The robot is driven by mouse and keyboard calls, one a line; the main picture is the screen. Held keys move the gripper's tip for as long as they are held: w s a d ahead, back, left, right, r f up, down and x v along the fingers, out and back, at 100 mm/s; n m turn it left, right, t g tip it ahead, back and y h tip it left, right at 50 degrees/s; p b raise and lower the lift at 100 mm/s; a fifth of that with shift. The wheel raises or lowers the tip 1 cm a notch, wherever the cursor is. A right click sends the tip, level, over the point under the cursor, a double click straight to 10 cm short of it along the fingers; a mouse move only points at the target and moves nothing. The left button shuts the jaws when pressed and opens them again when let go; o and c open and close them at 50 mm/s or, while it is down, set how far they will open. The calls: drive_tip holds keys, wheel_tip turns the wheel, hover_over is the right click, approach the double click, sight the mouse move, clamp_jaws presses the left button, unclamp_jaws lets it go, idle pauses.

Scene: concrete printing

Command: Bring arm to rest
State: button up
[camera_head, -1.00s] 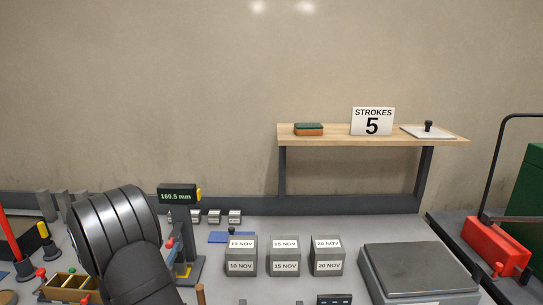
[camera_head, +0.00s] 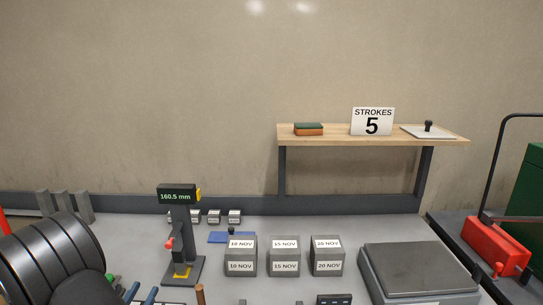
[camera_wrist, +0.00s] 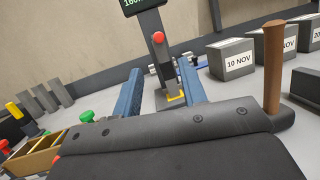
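My arm shows at the lower left of the head view, its big dark ribbed joint cut off by the left edge. My gripper (camera_head: 141,291) shows only as two blue fingers at the bottom edge there. In the wrist view my gripper (camera_wrist: 160,70) has its two blue fingers apart, with nothing between them. The height gauge (camera_head: 180,232), reading 160.5 mm, stands beyond the fingers. It also shows in the wrist view (camera_wrist: 152,40), behind the gap. Most of the arm's lower part is out of view.
Several grey blocks with date labels (camera_head: 285,256) stand right of the gauge. A scale (camera_head: 418,270) is at the right. In the wrist view a wooden handle (camera_wrist: 273,65) and a compartmented box (camera_wrist: 38,155) flank my gripper.

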sight(168, 246)
drive_tip(key=x, duration=1.6)
drive_tip(key=shift+a, duration=0.15)
wheel_tip(168, 246, up, 3)
drive_tip(key=shift+a+r, duration=0.1)
drive_tip(key=shift+r, duration=0.15)
drive_tip(key=w+r, duration=0.1)
drive_tip(key=r, duration=0.1)
drive_tip(key=w+r, duration=0.2)
drive_tip(key=r, duration=0.1)
drive_tip(key=shift+w, duration=0.15)
drive_tip(key=shift+w+r+n+g+y, duration=0.2)
drive_tip(key=shift+w+r+g, duration=0.1)
drive_tip(key=shift+w+g, duration=0.35)
drive_tip(key=shift+w+r+n+g+y, duration=0.2)
drive_tip(key=shift+w+r+g, duration=0.2)
drive_tip(key=shift+g, duration=0.35)
drive_tip(key=shift+f, duration=0.1)
